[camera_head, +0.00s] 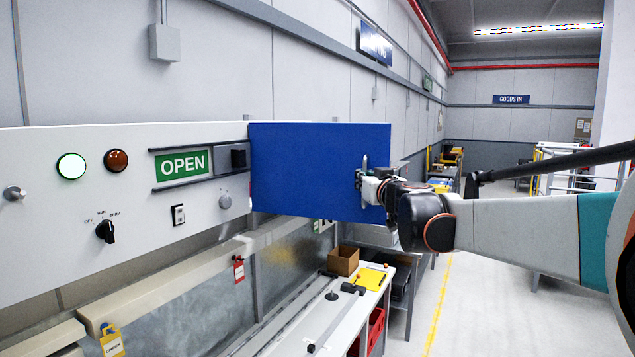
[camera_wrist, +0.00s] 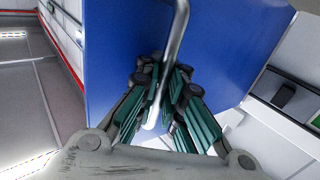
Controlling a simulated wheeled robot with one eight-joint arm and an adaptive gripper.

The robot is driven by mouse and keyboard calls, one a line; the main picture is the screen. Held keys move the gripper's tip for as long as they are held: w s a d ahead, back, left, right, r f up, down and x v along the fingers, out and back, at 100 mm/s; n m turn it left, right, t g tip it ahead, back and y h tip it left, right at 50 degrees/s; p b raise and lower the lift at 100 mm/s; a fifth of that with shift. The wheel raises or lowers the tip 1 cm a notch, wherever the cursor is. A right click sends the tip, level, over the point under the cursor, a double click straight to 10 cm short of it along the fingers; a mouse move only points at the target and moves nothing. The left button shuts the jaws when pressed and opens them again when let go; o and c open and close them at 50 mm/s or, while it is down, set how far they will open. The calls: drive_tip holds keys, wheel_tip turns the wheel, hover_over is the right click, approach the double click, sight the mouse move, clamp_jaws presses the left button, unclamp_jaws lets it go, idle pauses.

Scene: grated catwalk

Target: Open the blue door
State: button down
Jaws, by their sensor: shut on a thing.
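The blue door (camera_head: 305,170) adjoins the right end of the white control panel (camera_head: 130,235) in the head view. It appears to stand out at an angle from the panel line, towards the aisle. It fills much of the wrist view (camera_wrist: 115,45). A metal bar handle (camera_wrist: 180,35) is fixed on its face, near its right edge in the head view. My gripper (camera_wrist: 162,90) is shut on the handle, with its fingers on both sides of the bar. In the head view my gripper (camera_head: 372,187) reaches the handle from the right; the fingertips are partly hidden.
A green OPEN sign (camera_head: 182,164), a lit round lamp (camera_head: 71,166), a red lamp (camera_head: 116,160) and a rotary switch (camera_head: 105,231) sit on the panel. A workbench with a cardboard box (camera_head: 343,261) stands below the door.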

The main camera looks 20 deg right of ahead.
drive_tip(key=shift+s+a, duration=0.2)
drive_tip(key=shift+s, duration=0.1)
drive_tip(key=c, duration=2)
unclamp_jaws()
drive_tip(key=shift+c, duration=0.2)
drive_tip(key=shift+o, duration=0.4)
drive_tip(key=shift+s+d, duration=0.15)
drive_tip(key=shift+d, duration=0.05)
drive_tip(key=shift+a, duration=0.1)
